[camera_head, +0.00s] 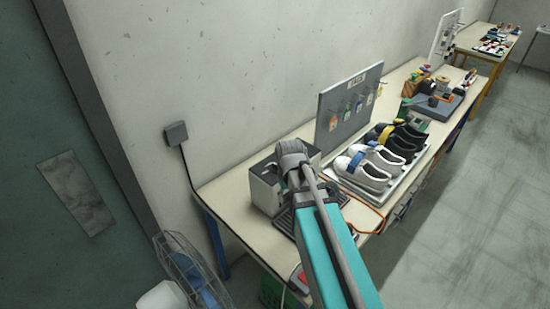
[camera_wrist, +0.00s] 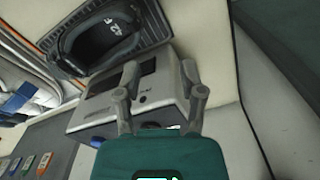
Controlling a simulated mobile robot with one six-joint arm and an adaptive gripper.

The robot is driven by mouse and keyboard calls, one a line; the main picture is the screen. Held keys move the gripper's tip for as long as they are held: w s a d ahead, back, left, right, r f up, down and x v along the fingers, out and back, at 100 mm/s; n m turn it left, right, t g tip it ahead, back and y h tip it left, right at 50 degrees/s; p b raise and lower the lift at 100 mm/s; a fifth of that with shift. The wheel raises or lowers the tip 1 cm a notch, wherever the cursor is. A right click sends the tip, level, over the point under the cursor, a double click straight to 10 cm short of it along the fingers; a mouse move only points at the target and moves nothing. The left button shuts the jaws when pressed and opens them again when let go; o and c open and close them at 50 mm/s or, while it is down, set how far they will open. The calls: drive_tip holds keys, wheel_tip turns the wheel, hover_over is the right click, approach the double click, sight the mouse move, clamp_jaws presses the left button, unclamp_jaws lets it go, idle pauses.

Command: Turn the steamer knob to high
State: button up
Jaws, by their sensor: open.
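The likely steamer is a pale box (camera_head: 265,190) with a dark side, near the front left of the workbench, partly hidden behind my arm. In the wrist view the box (camera_wrist: 92,117) has a dark panel and small lettering on its face. I cannot make out the knob or its setting; a small dark spot shows near the box's lower edge, too unclear to name. My gripper (camera_wrist: 160,75) is open and empty, its two grey fingers spread in front of the box. Whether they touch it I cannot tell.
A black tray marked 42 F (camera_wrist: 108,38) lies beside the box. A grey board with tags (camera_head: 345,105) rises behind. A wire basket (camera_head: 188,265) stands at the lower left.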

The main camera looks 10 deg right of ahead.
drive_tip(key=w+r+n+p, duration=0.5)
drive_tip(key=w+r+p, duration=0.6)
drive_tip(key=w, duration=0.6)
drive_tip(key=shift+w+r, duration=0.15)
drive_tip(key=shift+r, duration=0.7)
drive_tip(key=shift+f, duration=0.2)
wheel_tip(320, 180, down, 14)
drive_tip(key=b, duration=1.3)
drive_tip(key=shift+r, duration=0.25)
drive_tip(key=shift+c, duration=0.2)
clamp_jaws()
drive_tip(key=shift+a, duration=0.15)
